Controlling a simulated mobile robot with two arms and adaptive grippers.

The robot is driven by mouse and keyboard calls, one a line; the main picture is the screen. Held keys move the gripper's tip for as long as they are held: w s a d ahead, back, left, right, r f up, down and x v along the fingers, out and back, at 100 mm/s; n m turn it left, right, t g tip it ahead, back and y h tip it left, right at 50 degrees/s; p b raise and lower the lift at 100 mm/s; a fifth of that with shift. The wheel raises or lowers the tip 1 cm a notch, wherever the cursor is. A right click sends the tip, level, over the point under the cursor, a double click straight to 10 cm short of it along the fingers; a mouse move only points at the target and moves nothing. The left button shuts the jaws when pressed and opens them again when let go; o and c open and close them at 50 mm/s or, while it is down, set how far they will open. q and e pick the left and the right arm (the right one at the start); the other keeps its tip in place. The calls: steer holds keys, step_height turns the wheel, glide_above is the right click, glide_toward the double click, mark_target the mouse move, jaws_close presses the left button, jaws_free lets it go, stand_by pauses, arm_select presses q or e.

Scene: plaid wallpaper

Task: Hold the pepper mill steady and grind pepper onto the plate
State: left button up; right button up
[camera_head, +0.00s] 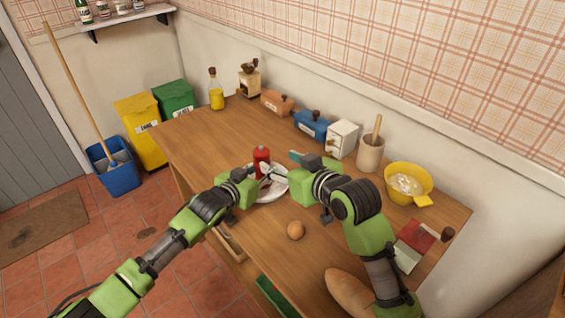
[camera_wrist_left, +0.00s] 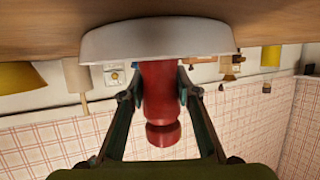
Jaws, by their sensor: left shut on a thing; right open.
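The red pepper mill (camera_head: 262,157) stands upright over the white plate (camera_head: 275,189) in the head view. My left gripper (camera_head: 259,175) is shut on the mill's body. In the left wrist view, which is upside down, the mill (camera_wrist_left: 161,100) is between the two fingers of my left gripper (camera_wrist_left: 158,82), with the plate (camera_wrist_left: 160,42) at its lower end. I cannot tell whether the mill touches the plate. My right gripper (camera_head: 286,164) is open and empty, just right of the mill above the plate's right side. The arms hide part of the plate.
A yellow bowl (camera_head: 405,184), a mortar with pestle (camera_head: 370,154) and a white box (camera_head: 343,138) stand at the right back. The wooden table (camera_head: 205,137) is clear at left.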

stand_by(0.3)
arm_select(q)
steer(key=o, duration=1.3)
steer(key=shift+s, duration=0.1)
